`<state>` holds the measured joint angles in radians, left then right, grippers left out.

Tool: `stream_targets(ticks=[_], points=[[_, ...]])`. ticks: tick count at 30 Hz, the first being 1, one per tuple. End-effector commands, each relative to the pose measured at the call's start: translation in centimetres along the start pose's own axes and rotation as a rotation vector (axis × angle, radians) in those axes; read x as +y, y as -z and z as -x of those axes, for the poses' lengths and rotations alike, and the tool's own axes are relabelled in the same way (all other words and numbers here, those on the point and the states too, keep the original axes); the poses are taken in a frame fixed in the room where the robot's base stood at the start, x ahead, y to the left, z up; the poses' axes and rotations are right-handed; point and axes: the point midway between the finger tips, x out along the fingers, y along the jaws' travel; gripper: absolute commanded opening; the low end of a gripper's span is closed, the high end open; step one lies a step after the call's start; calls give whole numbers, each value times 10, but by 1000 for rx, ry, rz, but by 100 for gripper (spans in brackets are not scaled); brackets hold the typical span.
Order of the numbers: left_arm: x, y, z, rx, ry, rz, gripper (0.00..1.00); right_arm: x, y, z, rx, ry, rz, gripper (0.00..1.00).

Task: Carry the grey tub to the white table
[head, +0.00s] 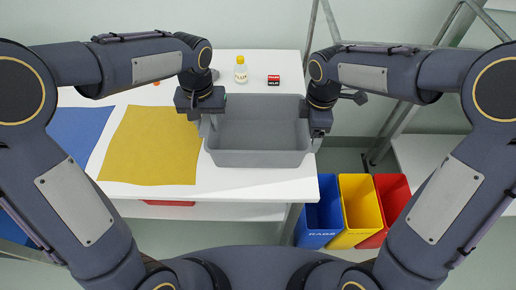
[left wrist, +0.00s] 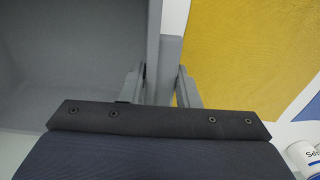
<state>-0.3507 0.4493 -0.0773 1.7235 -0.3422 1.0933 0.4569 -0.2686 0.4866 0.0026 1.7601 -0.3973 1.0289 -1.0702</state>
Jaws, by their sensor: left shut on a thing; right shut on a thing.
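The grey tub (head: 258,158) is empty and sits upright at the right part of the white table (head: 260,183) in the head view; I cannot tell whether its base touches the top. My left gripper (head: 208,122) is shut on the tub's left wall. The left wrist view shows that wall (left wrist: 169,70) between the two fingers (left wrist: 163,88). My right gripper (head: 312,138) is shut on the tub's right wall, its fingers partly hidden by the wrist.
A yellow mat (head: 150,145) and a blue mat (head: 78,132) lie left of the tub. A bottle (head: 240,70) and a small red-and-black box (head: 273,80) stand behind it. Blue (head: 322,215), yellow (head: 360,208) and red (head: 391,198) bins stand on the floor at right.

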Motion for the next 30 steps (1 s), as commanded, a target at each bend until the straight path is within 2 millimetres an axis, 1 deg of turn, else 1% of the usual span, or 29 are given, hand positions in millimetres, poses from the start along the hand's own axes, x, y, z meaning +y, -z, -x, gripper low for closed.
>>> stream_targets(ticks=[1,5,6,9,10,11,17,20,23,30], points=[[0,0,-9,-1,1,-1,0,0,1,-8,2,-2,1,49],[0,0,-19,-1,1,-1,0,0,1,-18,2,-2,1,49],[0,0,-15,-1,1,-1,33,0,1,-14,1,-2,1,86],[0,0,-14,-1,1,-1,46,0,0,-13,1,-1,1,99],[0,0,-14,-1,1,-1,50,0,0,-13,1,-1,1,100],[0,0,-14,-1,1,0,51,0,0,-13,1,-1,0,100],[0,0,-12,0,0,0,51,0,0,-13,0,0,0,100],[0,1,-4,2,0,0,51,0,0,-13,0,0,0,100],[0,1,12,5,-2,0,51,0,0,-13,0,0,0,100],[1,1,64,5,-2,0,51,0,0,-14,0,0,0,100]])
